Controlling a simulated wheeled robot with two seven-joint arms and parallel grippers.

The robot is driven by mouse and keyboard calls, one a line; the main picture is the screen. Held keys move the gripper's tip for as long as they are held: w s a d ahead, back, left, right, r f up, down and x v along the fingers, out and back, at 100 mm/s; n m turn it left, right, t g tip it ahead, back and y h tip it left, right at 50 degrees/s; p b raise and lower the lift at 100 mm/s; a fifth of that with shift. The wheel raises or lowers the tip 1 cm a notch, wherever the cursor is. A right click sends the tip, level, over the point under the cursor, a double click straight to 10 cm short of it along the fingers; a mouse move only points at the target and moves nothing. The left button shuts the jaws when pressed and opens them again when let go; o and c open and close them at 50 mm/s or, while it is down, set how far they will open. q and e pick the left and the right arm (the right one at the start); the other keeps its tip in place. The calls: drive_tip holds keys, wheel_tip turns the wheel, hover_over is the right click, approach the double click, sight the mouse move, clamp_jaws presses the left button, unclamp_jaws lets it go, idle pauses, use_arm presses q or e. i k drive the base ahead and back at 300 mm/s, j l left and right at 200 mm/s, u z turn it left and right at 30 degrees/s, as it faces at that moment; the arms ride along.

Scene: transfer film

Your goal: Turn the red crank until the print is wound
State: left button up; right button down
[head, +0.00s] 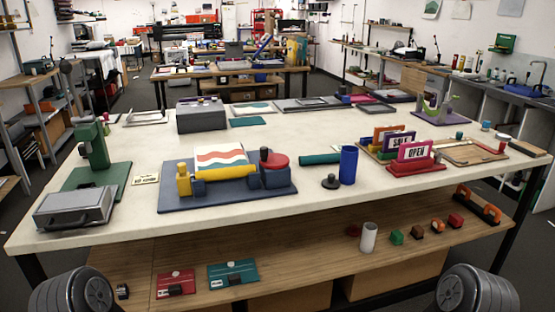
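The red crank (275,160) is a round red disc with a dark knob, at the right end of a winding device on the table. The device has a flat blue-grey base (227,198), a yellow roller (226,173) lying across it and a yellow post (183,181) at its left end. The print (219,155), a white sheet with red, orange and blue wavy bands, rises behind the roller. Its lower edge is hidden by the roller. Neither of my grippers is in view; only dark rounded parts of my arms show at the bottom corners.
A green press (94,150) and grey case (75,207) stand left of the device. Signs in a red holder (411,165) stand farther right.

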sight(274, 161)
drive_tip(key=i+j+z, duration=0.1)
drive_tip(key=i+z, duration=0.25)
drive_tip(key=i+j+z, duration=0.15)
drive_tip(key=i+z, duration=0.25)
